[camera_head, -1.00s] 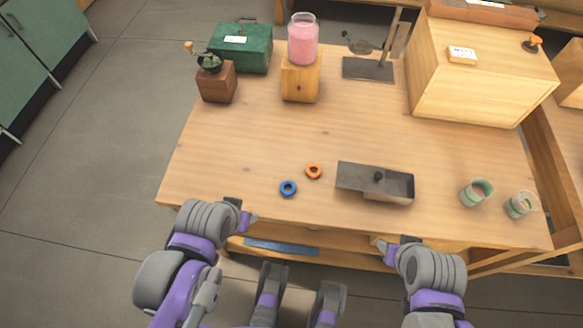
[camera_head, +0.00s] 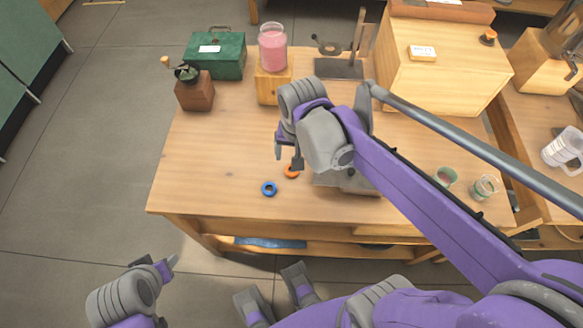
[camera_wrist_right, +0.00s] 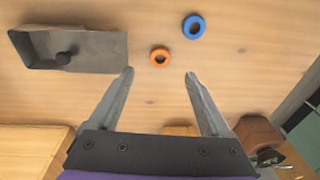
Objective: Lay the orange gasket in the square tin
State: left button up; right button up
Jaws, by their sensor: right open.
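The orange gasket (camera_head: 291,176) lies flat on the wooden table, left of the square tin. It also shows in the right wrist view (camera_wrist_right: 152,58). The grey square tin (camera_head: 352,186) is mostly hidden behind my right arm. In the right wrist view the tin (camera_wrist_right: 22,46) has a flat lid (camera_wrist_right: 98,50) with a dark knob over much of it, leaving one end uncovered. My right gripper (camera_head: 287,161) is open and empty above the gasket, which lies ahead of its fingertips (camera_wrist_right: 159,73). My left gripper (camera_head: 170,263) is low, off the table's front; its jaw state is unclear.
A blue ring (camera_head: 263,189) lies close to the gasket. Two glasses (camera_head: 446,178) stand at the right. A pink jar on a block (camera_head: 272,86), a grinder (camera_head: 195,95), a green box (camera_head: 216,60), a stand and a wooden cabinet (camera_head: 447,75) line the back. The left tabletop is clear.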

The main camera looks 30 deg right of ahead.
jog(key=w+f, duration=0.1)
jog(key=f, duration=0.2)
jog(key=w+f+m+b, duration=0.1)
jog(key=f, duration=0.3)
jog(key=w+d+f+m+g+b, duration=0.1)
jog(key=f, duration=0.3)
jog(key=shift+r, duration=0.1)
grip_shut()
dwell(0.4)
